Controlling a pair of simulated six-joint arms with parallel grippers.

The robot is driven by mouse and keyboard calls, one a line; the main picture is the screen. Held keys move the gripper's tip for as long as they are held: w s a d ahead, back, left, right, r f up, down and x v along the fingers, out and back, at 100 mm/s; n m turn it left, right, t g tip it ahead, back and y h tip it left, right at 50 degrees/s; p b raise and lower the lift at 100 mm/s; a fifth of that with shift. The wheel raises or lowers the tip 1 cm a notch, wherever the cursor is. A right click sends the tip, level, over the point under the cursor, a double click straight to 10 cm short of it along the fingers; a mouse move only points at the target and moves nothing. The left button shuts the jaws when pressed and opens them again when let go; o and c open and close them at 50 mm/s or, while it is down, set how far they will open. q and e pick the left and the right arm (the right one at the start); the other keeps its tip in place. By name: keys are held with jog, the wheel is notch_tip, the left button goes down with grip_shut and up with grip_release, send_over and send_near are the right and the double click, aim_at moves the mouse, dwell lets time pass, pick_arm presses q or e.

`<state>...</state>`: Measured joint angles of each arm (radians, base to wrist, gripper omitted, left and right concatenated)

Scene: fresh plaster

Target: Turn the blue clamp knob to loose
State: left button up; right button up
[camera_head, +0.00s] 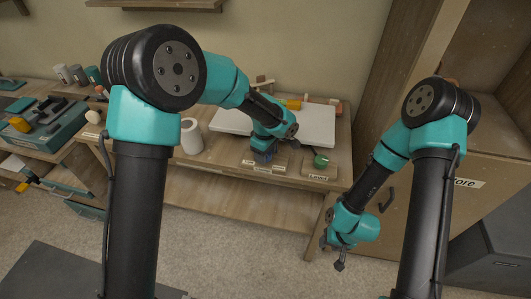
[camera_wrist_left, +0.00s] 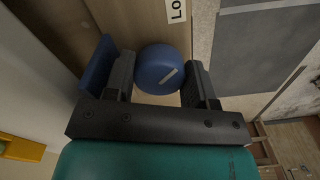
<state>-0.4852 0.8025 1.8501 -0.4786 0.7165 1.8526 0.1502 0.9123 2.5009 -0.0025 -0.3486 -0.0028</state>
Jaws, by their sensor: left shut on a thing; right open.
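The blue clamp knob (camera_wrist_left: 158,68) is round, with a pale pointer mark on its face, and sits between the fingers of my left gripper (camera_wrist_left: 160,84) in the left wrist view. The left gripper is shut on it. A label beginning "Lo" (camera_wrist_left: 177,10) is cut off at the top of that view. In the head view my left gripper (camera_head: 263,151) is down at the bench front, and it mostly hides the knob. My right gripper (camera_head: 340,254) hangs open and empty, low in front of the cabinet, away from the knob.
A green knob (camera_head: 321,160) on a block labelled "Level" (camera_head: 318,177) stands right of the left gripper. A white cylinder (camera_head: 191,136) stands to its left. A white board (camera_head: 317,126) lies behind. A wooden cabinet (camera_head: 440,175) closes off the right side.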

pick_arm(q)
jog(key=o, duration=0.9)
jog(key=shift+w+a, duration=0.1)
jog(key=shift+a, duration=0.05)
jog(key=shift+r+m, duration=0.1)
jog(key=shift+m, duration=0.2)
